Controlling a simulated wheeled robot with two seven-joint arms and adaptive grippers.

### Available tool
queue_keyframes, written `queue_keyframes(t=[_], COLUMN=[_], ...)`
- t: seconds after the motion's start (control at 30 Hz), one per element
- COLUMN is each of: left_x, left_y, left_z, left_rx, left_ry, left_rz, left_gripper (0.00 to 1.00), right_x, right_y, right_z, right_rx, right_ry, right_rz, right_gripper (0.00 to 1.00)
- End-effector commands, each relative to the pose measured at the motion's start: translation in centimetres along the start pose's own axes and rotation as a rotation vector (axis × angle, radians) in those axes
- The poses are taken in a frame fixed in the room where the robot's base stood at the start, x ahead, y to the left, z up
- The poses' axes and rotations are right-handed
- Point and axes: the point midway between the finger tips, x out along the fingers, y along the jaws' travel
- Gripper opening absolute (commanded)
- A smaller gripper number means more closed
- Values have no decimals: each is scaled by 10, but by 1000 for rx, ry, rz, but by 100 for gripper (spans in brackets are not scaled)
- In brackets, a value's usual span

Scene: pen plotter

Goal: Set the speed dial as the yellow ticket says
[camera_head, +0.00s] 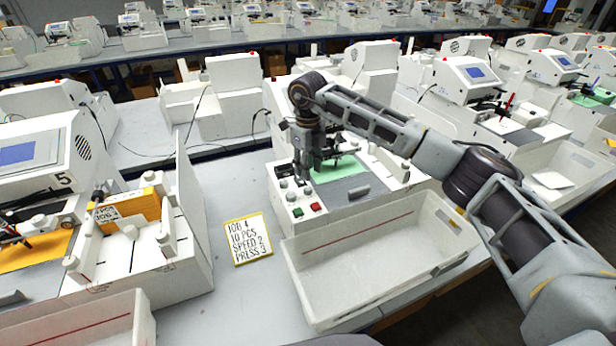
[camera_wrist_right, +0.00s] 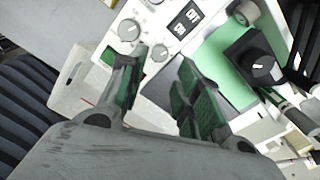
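The yellow-edged ticket (camera_head: 248,238) lies on the table left of the middle plotter (camera_head: 345,212). It reads JOB 4, 10 PCS, SPEED 2, PRESS 3. Small white dials (camera_head: 292,197) sit on the plotter's front left corner; I cannot read which one is speed. My right gripper (camera_head: 300,172) points down just above them and hides part of the panel. Contact cannot be told. My left gripper is out of view.
A green button (camera_head: 297,212) and a red button (camera_head: 315,207) are close to the dials. A white bin (camera_head: 375,262) stands in front of the plotter. The table around the ticket is clear.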

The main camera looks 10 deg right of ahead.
Motion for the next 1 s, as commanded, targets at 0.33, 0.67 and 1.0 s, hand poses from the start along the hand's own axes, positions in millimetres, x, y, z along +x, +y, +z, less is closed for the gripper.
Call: queue_keyframes(t=[0.33,0.67,1.0], left_x=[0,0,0], left_y=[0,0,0], left_z=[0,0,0], left_rx=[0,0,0], left_ry=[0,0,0], left_rz=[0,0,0], left_gripper=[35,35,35], right_x=[-37,-40,-40], right_y=[0,0,0], right_z=[0,0,0], right_rx=[0,0,0], right_ry=[0,0,0], right_rz=[0,0,0], right_gripper=[33,33,33])
